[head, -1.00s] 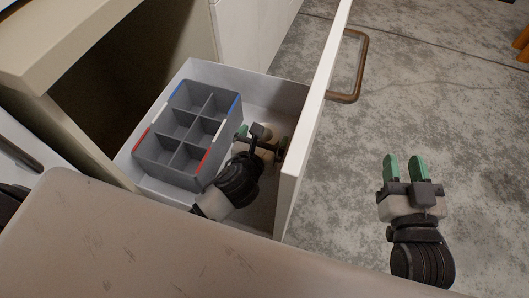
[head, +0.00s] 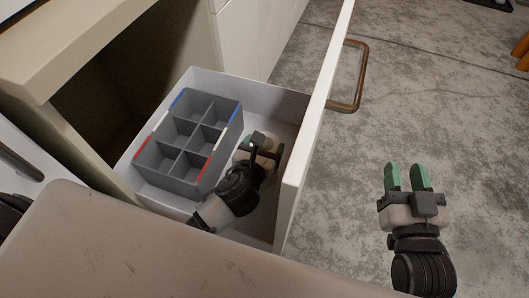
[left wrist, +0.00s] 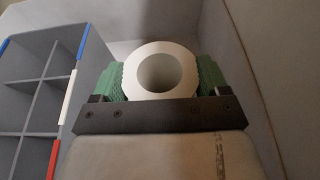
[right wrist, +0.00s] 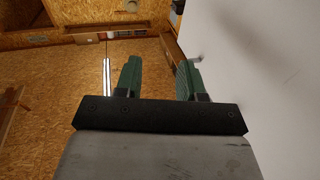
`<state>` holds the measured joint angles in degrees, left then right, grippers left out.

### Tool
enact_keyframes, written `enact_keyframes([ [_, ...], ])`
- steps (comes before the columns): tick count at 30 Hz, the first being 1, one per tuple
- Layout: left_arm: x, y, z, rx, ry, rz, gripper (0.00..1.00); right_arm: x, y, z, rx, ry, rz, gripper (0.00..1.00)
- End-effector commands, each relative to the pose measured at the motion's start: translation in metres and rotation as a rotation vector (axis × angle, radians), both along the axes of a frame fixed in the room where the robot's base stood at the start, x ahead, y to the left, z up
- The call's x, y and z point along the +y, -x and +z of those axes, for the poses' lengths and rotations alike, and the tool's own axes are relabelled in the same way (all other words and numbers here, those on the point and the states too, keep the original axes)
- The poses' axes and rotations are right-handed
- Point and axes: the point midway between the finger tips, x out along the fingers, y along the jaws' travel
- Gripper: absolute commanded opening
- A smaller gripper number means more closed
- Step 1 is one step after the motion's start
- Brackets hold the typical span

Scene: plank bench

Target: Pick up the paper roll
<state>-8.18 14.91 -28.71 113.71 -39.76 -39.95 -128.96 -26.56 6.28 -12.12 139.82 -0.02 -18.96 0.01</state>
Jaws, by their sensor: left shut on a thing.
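The paper roll (left wrist: 184,66) is a white ring with a hollow centre, seen end-on in the left wrist view. The green fingers of my left gripper (left wrist: 160,82) press on it from both sides. In the head view my left gripper (head: 260,149) is down inside the open drawer, right of the grey divided box, and it mostly hides the roll. My right gripper (head: 407,178) is over the floor, right of the drawer front, with its green fingers apart and nothing between them. It also shows empty in the right wrist view (right wrist: 160,80).
A grey box with several compartments (head: 204,135) and red, white and blue edge marks fills the drawer's left part. The white drawer front (head: 318,115) with its brown handle (head: 357,78) stands between my grippers. A bench top (head: 120,250) lies in the foreground.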

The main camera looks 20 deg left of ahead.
Motion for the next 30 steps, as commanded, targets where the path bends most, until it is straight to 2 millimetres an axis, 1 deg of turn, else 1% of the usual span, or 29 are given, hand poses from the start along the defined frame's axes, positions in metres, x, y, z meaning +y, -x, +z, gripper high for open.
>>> enact_keyframes([
  [5,0.0,0.0,0.004,-0.002,0.0,-0.001,0.34,0.0,0.0,-0.002,0.026,0.006,-0.001,0.39],
  [11,0.0,0.0,0.015,-0.003,0.0,-0.001,0.34,-0.006,0.004,-0.021,0.168,0.044,-0.013,0.39],
  [17,0.0,-0.001,0.035,-0.003,-0.001,-0.001,0.34,-0.014,0.016,-0.048,0.405,0.102,-0.027,0.39],
  [20,0.0,-0.001,0.047,-0.004,0.0,-0.001,0.34,-0.021,0.029,-0.064,0.553,0.137,-0.036,0.39],
  [24,0.0,0.0,0.063,-0.003,-0.001,-0.001,0.34,-0.031,0.052,-0.084,0.767,0.185,-0.05,0.39],
  [30,0.0,-0.001,0.082,-0.004,-0.001,0.0,0.34,-0.044,0.088,-0.103,1.025,0.24,-0.068,0.39],
])
